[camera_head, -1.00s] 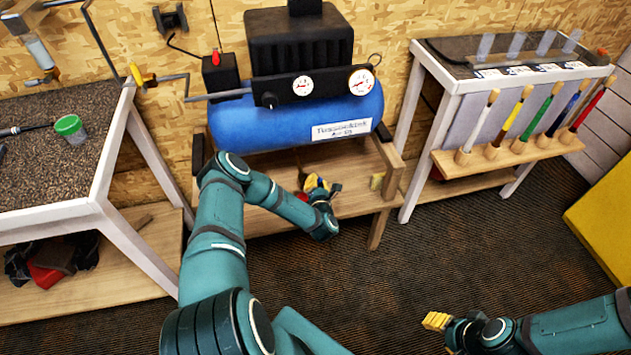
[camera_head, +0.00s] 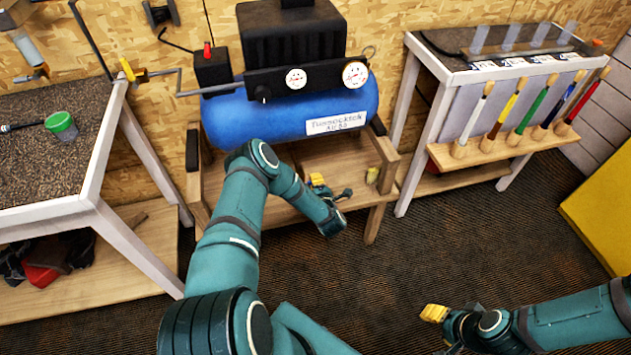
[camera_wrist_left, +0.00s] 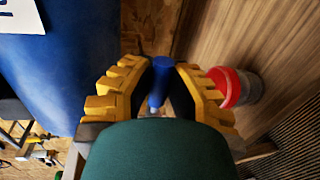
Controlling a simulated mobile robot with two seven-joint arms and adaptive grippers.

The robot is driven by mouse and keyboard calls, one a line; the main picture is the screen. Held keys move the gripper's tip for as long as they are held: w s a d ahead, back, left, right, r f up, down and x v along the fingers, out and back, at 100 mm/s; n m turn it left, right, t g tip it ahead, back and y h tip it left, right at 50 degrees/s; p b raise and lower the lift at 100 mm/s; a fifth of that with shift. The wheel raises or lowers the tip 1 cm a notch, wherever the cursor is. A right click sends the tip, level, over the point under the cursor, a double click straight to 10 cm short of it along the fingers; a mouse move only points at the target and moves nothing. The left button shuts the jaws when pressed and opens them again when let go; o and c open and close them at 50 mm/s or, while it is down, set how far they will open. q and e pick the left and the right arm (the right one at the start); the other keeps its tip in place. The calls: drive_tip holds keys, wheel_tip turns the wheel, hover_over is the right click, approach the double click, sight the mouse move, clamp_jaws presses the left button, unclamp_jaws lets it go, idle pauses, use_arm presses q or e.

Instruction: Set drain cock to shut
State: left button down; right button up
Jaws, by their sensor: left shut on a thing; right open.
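The blue compressor tank (camera_head: 290,115) stands on a wooden stand against the wall. My left gripper (camera_head: 319,182) is low in front of the tank, over the stand's lower board. In the left wrist view its yellow fingers (camera_wrist_left: 157,88) stand either side of a small blue part (camera_wrist_left: 159,84), which looks like the drain cock's handle, and grip it. The rest of the cock is hidden by my fingers and wrist. How far the handle is turned cannot be told. My right gripper (camera_head: 434,313) is open and empty above the floor at the lower right.
The carpet between is clear.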

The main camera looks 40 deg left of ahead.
use_arm(q)
drive_tip(key=shift+f, duration=0.1)
idle(0.5)
drive_tip(key=c, duration=0.9)
unclamp_jaws()
drive_tip(key=v, duration=1.2)
